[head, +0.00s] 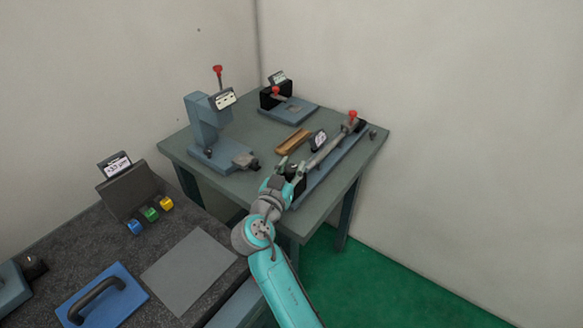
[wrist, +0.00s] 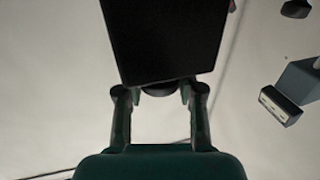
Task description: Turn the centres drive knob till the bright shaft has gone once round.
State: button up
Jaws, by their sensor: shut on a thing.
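The centres device is a long blue-grey base (head: 333,172) along the right side of the green-grey table. A bright shaft (head: 325,152) lies along it, with a red-topped part (head: 352,115) at its far end. A black block (wrist: 165,40) fills the upper middle of the wrist view. A dark round drive knob (wrist: 157,90) sticks out below it, partly hidden. My gripper (head: 289,171) is at the near end of the device. In the wrist view its two fingers are shut on the knob from both sides.
A small display (head: 319,140) stands beside the shaft, near a wooden block (head: 293,141). A blue-grey press (head: 207,125) and a black-headed fixture (head: 287,103) stand further left and back. A dark bench (head: 185,262) with coloured blocks is at left. White walls close the corner.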

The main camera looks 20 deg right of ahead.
jog(key=shift+n+t+y, duration=0.4)
jog(key=shift+y, duration=0.1)
jog(key=shift+d+n+t+y, duration=0.1)
jog(key=shift+n+t+y, duration=0.8)
jog(key=shift+y, duration=0.7)
jog(key=shift+n+t+y, duration=0.5)
jog(key=shift+n+y, duration=0.7)
jog(key=shift+y, duration=0.4)
jog(key=shift+n+y, duration=1.3)
jog(key=shift+y, duration=0.65)
jog(key=shift+n+y, duration=1.3)
jog(key=shift+y, duration=0.65)
jog(key=n+g+y, duration=0.2)
jog(key=y, duration=0.2)
jog(key=n+g+y, duration=0.1)
jog(key=n+y, duration=0.2)
jog(key=shift+n+g+y, duration=0.3)
jog(key=shift+g+y, duration=0.1)
jog(key=shift+n+g+y, duration=2.4)
jog(key=shift+n+g, duration=0.1)
jog(key=shift+g, duration=0.6)
jog(key=shift+f, duration=0.1)
jog(key=o, duration=1.1)
